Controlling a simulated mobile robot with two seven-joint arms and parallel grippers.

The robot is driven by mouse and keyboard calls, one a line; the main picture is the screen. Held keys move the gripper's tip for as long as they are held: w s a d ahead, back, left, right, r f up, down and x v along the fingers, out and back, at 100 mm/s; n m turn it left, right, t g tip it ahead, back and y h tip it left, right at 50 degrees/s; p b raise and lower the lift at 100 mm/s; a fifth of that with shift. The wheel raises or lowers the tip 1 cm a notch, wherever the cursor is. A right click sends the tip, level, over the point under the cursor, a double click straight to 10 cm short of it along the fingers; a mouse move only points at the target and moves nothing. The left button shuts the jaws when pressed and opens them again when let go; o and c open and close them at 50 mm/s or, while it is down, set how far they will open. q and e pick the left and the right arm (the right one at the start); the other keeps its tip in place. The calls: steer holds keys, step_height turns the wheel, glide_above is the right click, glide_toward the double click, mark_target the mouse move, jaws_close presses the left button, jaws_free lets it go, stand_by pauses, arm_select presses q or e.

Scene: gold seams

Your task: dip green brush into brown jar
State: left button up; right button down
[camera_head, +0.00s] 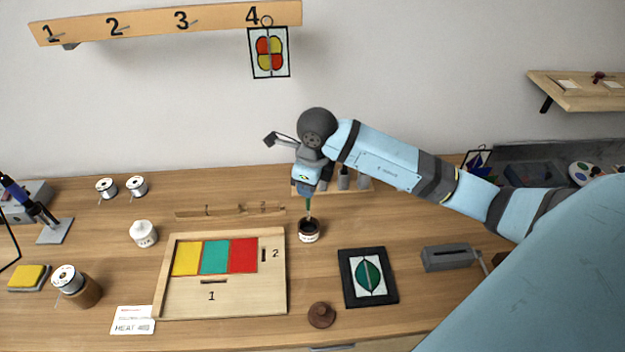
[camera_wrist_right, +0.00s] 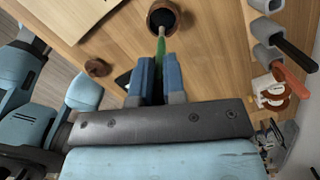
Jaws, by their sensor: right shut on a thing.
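The brown jar (camera_head: 308,236) stands open on the bench, right of the wooden board, with a dark inside. It also shows at the top of the right wrist view (camera_wrist_right: 152,14). My right gripper (camera_head: 308,188) is above the jar, shut on the green brush (camera_head: 309,207), which points down, nearly upright. In the right wrist view the brush (camera_wrist_right: 161,46) sticks out between the blue fingers (camera_wrist_right: 159,75) toward the jar's dark mouth. Its lower end overlaps the mouth; how deep it reaches is hidden. My left gripper is not in the head view.
A brown lid (camera_head: 321,315) lies in front of the jar. A black-framed leaf panel (camera_head: 368,277) lies to its right, a board with coloured panes (camera_head: 222,293) to its left. A tool rack (camera_head: 360,186) stands behind. A white jar (camera_head: 143,234) stands farther left.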

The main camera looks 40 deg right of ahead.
mark_target(308, 209)
stand_by(0.6)
steer(key=shift+f+b, duration=1.45)
steer(key=shift+f, duration=0.25)
steer(key=shift+f+b, duration=0.6)
steer(key=shift+b, duration=0.2)
stand_by(1.7)
